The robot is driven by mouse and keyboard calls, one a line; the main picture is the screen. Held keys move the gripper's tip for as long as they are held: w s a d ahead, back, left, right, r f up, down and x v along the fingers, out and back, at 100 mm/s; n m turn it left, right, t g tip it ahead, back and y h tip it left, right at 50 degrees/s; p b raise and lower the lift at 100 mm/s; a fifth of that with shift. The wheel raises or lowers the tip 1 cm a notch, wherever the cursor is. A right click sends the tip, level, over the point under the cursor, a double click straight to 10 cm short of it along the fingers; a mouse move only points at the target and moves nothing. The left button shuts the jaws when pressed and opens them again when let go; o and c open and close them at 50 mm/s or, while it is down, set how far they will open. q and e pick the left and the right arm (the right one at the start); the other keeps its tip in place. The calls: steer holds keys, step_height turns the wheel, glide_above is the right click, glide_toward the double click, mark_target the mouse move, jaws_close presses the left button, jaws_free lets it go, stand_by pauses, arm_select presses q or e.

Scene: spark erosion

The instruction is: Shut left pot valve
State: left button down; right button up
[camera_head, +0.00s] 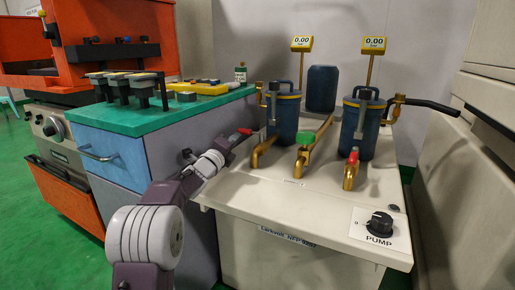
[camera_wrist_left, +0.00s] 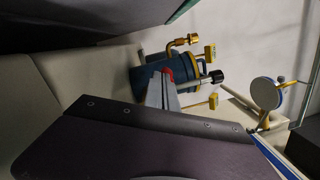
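The left pot (camera_head: 283,112) is a dark blue cylinder with a brass-coloured rim, standing upright on the cream bench. The wrist view shows the pot (camera_wrist_left: 150,80) tilted, with a brass elbow (camera_wrist_left: 193,39) and a black-ended part (camera_wrist_left: 216,77). My left gripper (camera_head: 240,135) is left of the pot and lower than its lid, with red at its tip. In the wrist view a grey finger (camera_wrist_left: 165,96) overlaps the pot; contact is unclear. My right gripper is out of view.
The right pot (camera_head: 362,125) has a black lever (camera_head: 430,104) pointing right. Brass taps, including the middle tap (camera_head: 304,158) and right tap (camera_head: 350,177), stand in front of the pots. A pump knob (camera_head: 379,223) is on the bench. A green-topped cabinet (camera_head: 150,112) stands left.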

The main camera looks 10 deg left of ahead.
arm_select(q)
steer(key=shift+w+a, duration=0.15)
steer(key=shift+w, duration=0.2)
stand_by(0.3)
steer(key=s, duration=0.3)
steer(key=s+p, duration=0.1)
steer(key=s, duration=0.2)
steer(key=s+a+f, duration=0.1)
steer(key=s, duration=0.2)
steer(key=shift+a+p, duration=0.1)
steer(key=shift+p, duration=0.2)
